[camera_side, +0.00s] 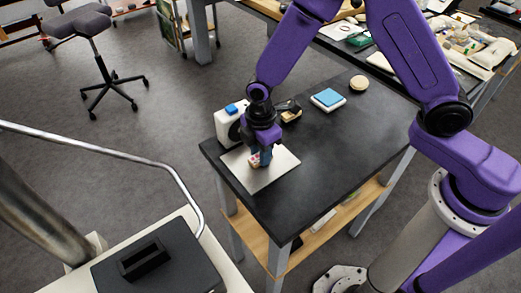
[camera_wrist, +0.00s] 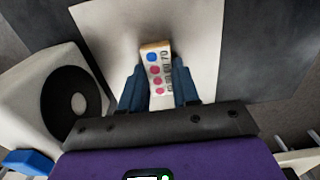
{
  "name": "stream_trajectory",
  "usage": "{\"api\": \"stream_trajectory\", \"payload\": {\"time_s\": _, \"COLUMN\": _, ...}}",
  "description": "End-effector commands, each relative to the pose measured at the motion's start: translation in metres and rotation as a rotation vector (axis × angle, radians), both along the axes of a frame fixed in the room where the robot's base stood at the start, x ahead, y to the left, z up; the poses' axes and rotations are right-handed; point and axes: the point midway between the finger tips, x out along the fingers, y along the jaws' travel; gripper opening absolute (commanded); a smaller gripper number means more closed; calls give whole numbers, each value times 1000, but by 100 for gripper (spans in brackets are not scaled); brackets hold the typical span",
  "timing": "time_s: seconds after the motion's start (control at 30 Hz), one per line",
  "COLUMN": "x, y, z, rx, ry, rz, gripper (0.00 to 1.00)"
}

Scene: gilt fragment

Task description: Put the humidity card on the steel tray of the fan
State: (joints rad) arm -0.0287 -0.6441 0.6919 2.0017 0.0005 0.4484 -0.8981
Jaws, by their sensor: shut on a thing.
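The humidity card (camera_wrist: 156,72) is a small white card with blue and pink dots and a tan top edge. My gripper (camera_wrist: 158,88) is shut on it, with a blue finger on each side. In the side view my gripper (camera_side: 260,160) holds the card (camera_side: 254,160) over the steel tray (camera_side: 262,178), a flat pale sheet on the black table. I cannot tell whether the card touches the tray. The fan (camera_side: 229,125), a white box with a round dark grille and a blue piece on top, stands behind the tray. It also shows at left in the wrist view (camera_wrist: 30,88).
A blue-topped white block (camera_side: 328,99) and a round tan piece (camera_side: 359,83) sit farther back on the black table (camera_side: 340,150). A small dark and yellow object (camera_side: 290,114) lies just right of my gripper. The table's right part is clear.

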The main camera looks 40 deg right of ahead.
Motion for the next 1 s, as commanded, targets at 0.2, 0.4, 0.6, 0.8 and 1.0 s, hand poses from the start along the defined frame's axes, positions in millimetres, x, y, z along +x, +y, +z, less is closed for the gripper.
{"api": "stream_trajectory", "payload": {"time_s": 0.2, "x": 0, "y": 0, "z": 0, "rx": 0, "ry": 0, "rz": 0, "gripper": 56}}
{"api": "stream_trajectory", "payload": {"time_s": 0.4, "x": 0, "y": 0, "z": 0, "rx": 1, "ry": -1, "rz": 0, "gripper": 56}}
{"api": "stream_trajectory", "payload": {"time_s": 0.6, "x": 1, "y": 1, "z": 17, "rx": 3, "ry": -3, "rz": 0, "gripper": 56}}
{"api": "stream_trajectory", "payload": {"time_s": 0.8, "x": 1, "y": 1, "z": 54, "rx": 5, "ry": -6, "rz": 0, "gripper": 56}}
{"api": "stream_trajectory", "payload": {"time_s": 1.0, "x": 1, "y": 1, "z": 93, "rx": 4, "ry": -5, "rz": 0, "gripper": 56}}
